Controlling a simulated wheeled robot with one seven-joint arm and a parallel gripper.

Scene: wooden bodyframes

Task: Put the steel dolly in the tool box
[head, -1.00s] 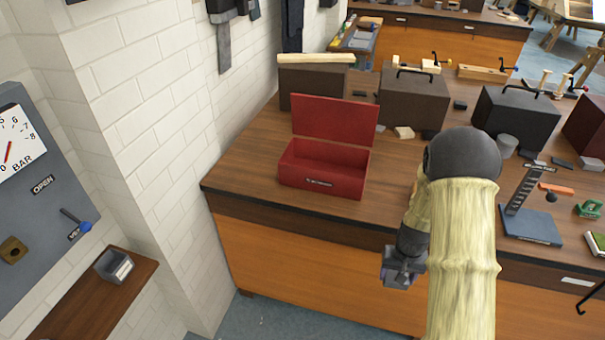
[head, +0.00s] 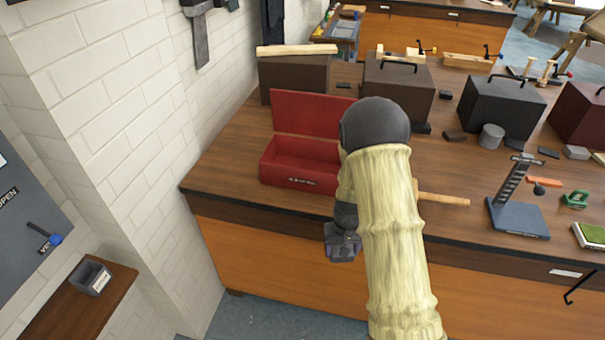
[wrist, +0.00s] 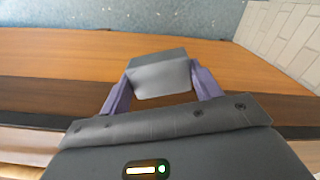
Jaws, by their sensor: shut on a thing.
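The steel dolly (wrist: 160,78) is a smooth grey block. In the wrist view it sits between the two purple fingers of my gripper (wrist: 161,84), which is shut on it. In the head view my gripper (head: 343,245) points down in front of the bench's front edge, below and a little right of the tool box. The dolly cannot be told clearly from the gripper there. The red tool box (head: 283,176) stands on the bench with its lid (head: 305,114) raised at the back. My arm hides its right end.
The wooden bench (head: 225,170) has a brick wall at its left. Dark cases (head: 395,92) stand behind the tool box. A wooden handle (head: 443,199) and a blue-based stand (head: 517,217) are right of my arm. The bench top left of the box is clear.

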